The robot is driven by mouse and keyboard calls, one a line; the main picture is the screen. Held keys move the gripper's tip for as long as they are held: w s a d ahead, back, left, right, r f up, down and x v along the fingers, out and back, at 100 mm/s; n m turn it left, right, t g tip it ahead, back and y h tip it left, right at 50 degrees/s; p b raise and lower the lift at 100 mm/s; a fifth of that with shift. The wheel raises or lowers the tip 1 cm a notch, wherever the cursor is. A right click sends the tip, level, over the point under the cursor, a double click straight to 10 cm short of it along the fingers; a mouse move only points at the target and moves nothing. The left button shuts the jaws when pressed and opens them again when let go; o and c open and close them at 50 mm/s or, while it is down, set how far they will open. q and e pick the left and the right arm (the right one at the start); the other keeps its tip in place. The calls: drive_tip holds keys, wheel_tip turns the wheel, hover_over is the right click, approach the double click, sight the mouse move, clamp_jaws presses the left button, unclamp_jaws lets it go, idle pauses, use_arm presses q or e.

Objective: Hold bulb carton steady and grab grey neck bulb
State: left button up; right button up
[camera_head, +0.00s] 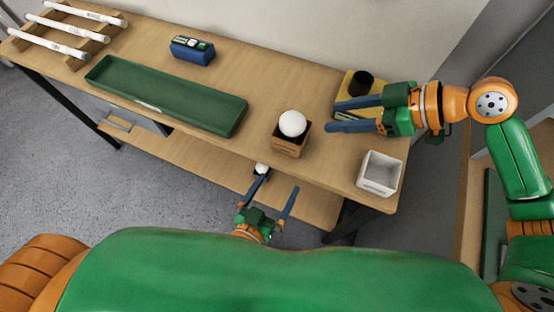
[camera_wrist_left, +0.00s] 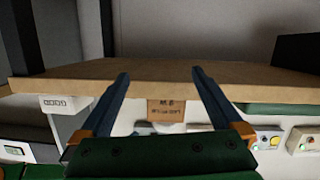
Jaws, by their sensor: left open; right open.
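The small brown bulb carton (camera_head: 289,148) stands on the bench near the front edge, with a round white bulb (camera_head: 292,123) at its top. The bulb's neck is hidden, so its colour cannot be told. My right gripper (camera_head: 335,117) is open and empty above the bench, right of the carton and pointing left towards it. My left gripper (camera_head: 279,182) is open, low in front of the bench and below the carton in the picture. A small white round thing (camera_head: 262,168) shows beside its left fingertip; I cannot tell what it is.
A long green tray (camera_head: 165,100) and a blue box (camera_head: 192,50) are on the bench's left part. White tubes (camera_head: 65,33) lie on a wooden rack. A white bin (camera_head: 380,174) stands at the right corner. In the left wrist view, a wooden board edge (camera_wrist_left: 215,90) lies ahead.

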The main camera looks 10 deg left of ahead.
sight(296, 122)
use_arm(q)
drive_tip(key=w+r+t, duration=0.1)
drive_tip(key=r, duration=0.1)
drive_tip(key=r+t, duration=0.1)
drive_tip(key=r, duration=0.2)
drive_tip(key=w+r+t, duration=0.1)
drive_tip(key=r, duration=0.2)
drive_tip(key=shift+w+r+m, duration=0.2)
drive_tip(key=shift+w+m, duration=0.1)
drive_tip(key=shift+w, duration=0.05)
drive_tip(key=x, duration=1.2)
drive_tip(key=shift+w, duration=0.1)
drive_tip(key=c, duration=1)
